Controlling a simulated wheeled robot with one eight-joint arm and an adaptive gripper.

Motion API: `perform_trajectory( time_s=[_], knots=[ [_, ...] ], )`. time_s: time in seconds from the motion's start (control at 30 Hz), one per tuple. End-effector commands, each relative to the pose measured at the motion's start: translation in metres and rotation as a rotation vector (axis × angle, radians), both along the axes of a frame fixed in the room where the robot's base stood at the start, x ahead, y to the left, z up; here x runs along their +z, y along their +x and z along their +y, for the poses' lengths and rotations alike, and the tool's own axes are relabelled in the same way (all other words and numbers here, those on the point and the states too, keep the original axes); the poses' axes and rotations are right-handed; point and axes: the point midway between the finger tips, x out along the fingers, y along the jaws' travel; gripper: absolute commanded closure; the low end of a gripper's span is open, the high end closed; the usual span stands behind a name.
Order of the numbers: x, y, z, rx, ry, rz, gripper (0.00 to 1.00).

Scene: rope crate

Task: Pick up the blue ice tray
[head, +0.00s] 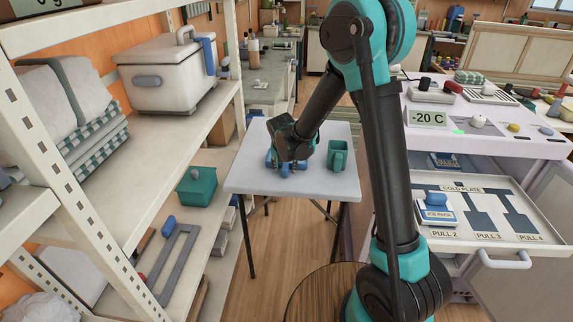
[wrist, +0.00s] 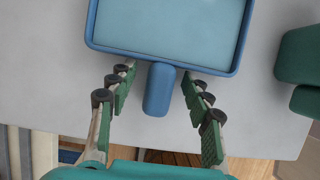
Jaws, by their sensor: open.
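The blue ice tray (wrist: 168,27) lies on a small grey-white table (head: 335,186), with its short handle (wrist: 159,92) pointing toward my gripper. My gripper (wrist: 157,80) is open, one finger on each side of the handle, with a gap on both sides. The pale-blue flat inside of the tray shows in the wrist view; its far edge is cut off. In the head view only bits of the blue tray (head: 285,167) show beneath my gripper, and my fingers are mostly hidden there.
A shelf rack with a cooler (head: 163,78) and a green box (head: 196,186) is at left. An open drawer (head: 520,238) with a blue-handled ice pack (head: 437,211) is at right.

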Motion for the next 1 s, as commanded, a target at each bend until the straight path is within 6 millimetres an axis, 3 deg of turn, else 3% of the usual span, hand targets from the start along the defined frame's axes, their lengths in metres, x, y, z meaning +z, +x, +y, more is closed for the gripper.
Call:
perform_trajectory(
  time_s=[0.17, 0.53, 1.0],
  knots=[
    [0.0001, -0.0002, -0.0001, 0.0, 0.0, 0.0, 0.53],
    [0.0004, -0.0002, -0.0001, 0.0, 0.0, 0.0, 0.98],
    [0.0035, -0.0002, -0.0002, 0.0, 0.0, 0.0, 1.0]
  ],
)
